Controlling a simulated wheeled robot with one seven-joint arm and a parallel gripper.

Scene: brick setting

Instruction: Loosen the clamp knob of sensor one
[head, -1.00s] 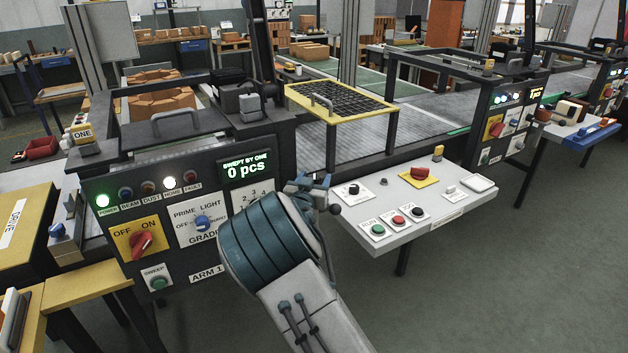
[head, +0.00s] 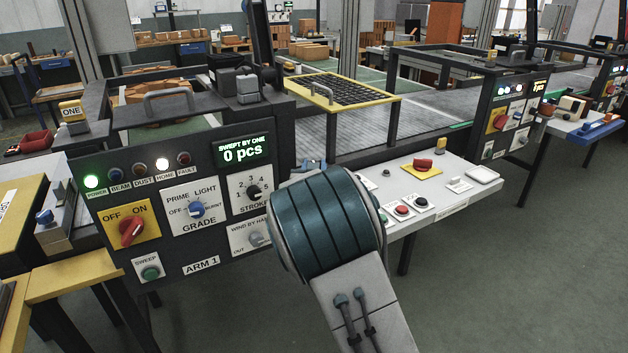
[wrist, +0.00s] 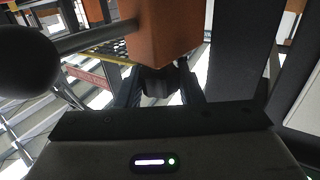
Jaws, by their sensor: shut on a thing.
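In the wrist view an orange block (wrist: 158,32) hangs at the top middle, with a small dark knob (wrist: 157,84) just under it. My gripper (wrist: 158,90) has its dark fingers on both sides of this knob and is shut on it. I cannot read any label there that names it as sensor one. In the head view my arm hides the gripper and the knob. The machine with the yellow ONE tag (head: 70,111) fills the left, and its display (head: 242,151) reads 0 pcs.
The ARM 1 panel (head: 205,228) with switches and lamps stands left of my arm. A light button shelf (head: 450,203) is to its right. A dark round ball (wrist: 25,62) on a rod is close to the wrist camera. Grey floor (head: 500,285) is clear at right.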

